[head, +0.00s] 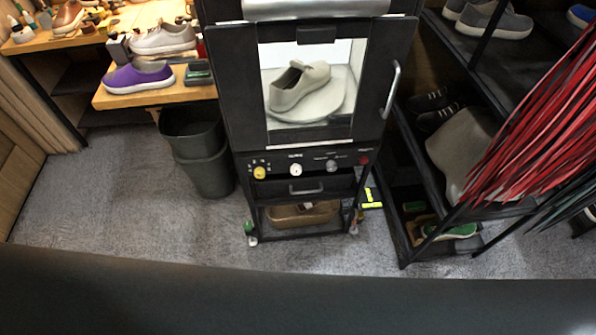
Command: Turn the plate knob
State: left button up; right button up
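A black cabinet (225,75) stands at the centre, with a glass window and a shut door. Behind the glass, a beige sneaker (298,86) rests on a round light plate (325,108). Below the door is a row of controls: a yellow knob (260,172), a white knob (296,170), a grey knob (332,165) and a small red control (364,160). Their labels are too small to read, so I cannot tell which is the plate knob. Neither of my grippers is in view.
A drawer handle (306,189) sits below the knobs. Dark bins (205,160) stand left of the cabinet, near a wooden bench with a purple sneaker (138,77). A black shoe rack (445,235) and red strips (545,120) are at right. The grey floor (130,215) in front is clear.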

aim_at(296, 169)
jog(key=i+l+u, duration=0.15)
jog(key=l, duration=0.25)
jog(key=i+l+u, duration=0.1)
jog(key=l, duration=0.3)
jog(key=l+u, duration=0.15)
jog(key=l, duration=0.25)
jog(key=i, duration=0.05)
